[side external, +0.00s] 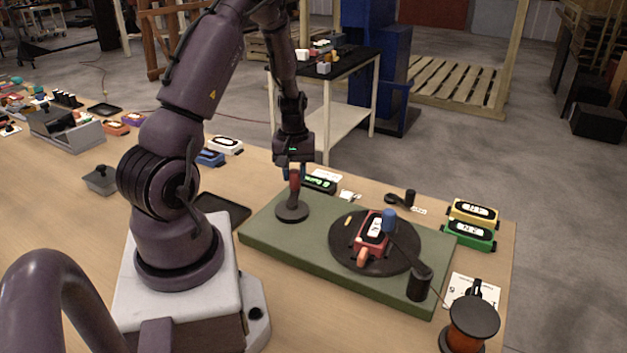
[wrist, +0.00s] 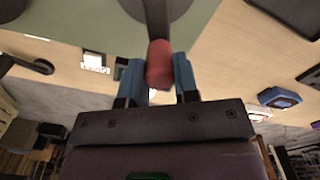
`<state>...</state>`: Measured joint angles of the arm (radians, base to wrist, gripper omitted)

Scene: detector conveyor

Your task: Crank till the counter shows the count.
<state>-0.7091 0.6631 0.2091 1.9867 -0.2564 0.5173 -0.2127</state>
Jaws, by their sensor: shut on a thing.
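My gripper (side external: 290,170) is shut on the red crank handle (side external: 295,182) that stands on a dark round crank base (side external: 292,211) at the left end of a green board. In the wrist view, the blue fingers (wrist: 158,80) sit on both sides of the red handle (wrist: 158,62). A counter (side external: 320,183) with a lit green display is just behind the handle; its digits are too small to read. A black turntable (side external: 345,243) on the green board (side external: 280,240) carries a red detector (side external: 371,230) with a white display.
Yellow (side external: 473,211) and green (side external: 470,235) detectors sit at the right. A black spool (side external: 473,318) stands at the front right. A dark tray (side external: 223,209) lies left of the board; blue (side external: 210,158) and white (side external: 226,145) detectors are behind.

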